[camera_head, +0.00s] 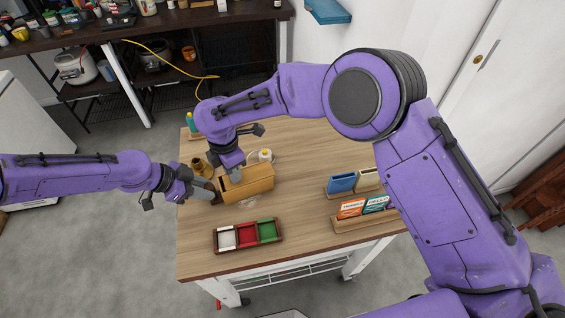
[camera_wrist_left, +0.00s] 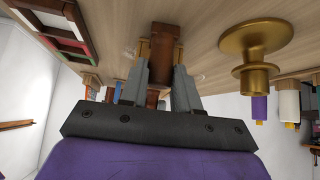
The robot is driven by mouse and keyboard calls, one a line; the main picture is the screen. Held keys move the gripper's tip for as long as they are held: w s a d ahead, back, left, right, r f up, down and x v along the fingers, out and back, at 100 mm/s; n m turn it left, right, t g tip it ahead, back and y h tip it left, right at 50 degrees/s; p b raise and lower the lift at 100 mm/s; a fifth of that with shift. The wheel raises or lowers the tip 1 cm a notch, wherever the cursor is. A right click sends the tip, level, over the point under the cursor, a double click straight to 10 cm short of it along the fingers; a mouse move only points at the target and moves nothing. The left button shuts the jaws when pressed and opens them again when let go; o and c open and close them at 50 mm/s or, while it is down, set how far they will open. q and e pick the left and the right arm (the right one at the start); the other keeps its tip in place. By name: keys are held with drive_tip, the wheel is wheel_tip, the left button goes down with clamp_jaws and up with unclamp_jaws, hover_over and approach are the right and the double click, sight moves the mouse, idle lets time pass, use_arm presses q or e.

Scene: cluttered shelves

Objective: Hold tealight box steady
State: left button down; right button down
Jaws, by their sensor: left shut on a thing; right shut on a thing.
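The tealight box (camera_head: 252,186) is a long tan wooden box lying on the table, its left end darker. My left gripper (camera_head: 212,190) comes in from the left and is shut at that left end. In the left wrist view its fingers (camera_wrist_left: 160,88) sit on both sides of a brown wooden piece (camera_wrist_left: 162,45), seemingly the box's end. My right gripper (camera_head: 233,172) reaches down from above and is shut at the box's upper left part. Its fingertips are small here, so which part of the box they grip is unclear.
A tray (camera_head: 247,249) with white, red and green compartments lies in front of the box. A brass candle holder (camera_wrist_left: 258,42) stands close to the left gripper. Blue and cream packs (camera_head: 342,182) and a card rack (camera_head: 362,222) stand at right. Table between them is clear.

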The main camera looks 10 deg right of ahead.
drive_tip(key=shift+a, duration=0.45)
drive_tip(key=c, duration=0.9)
unclamp_jaws()
drive_tip(key=shift+o, duration=0.2)
wheel_tip(320, 180, up, 12)
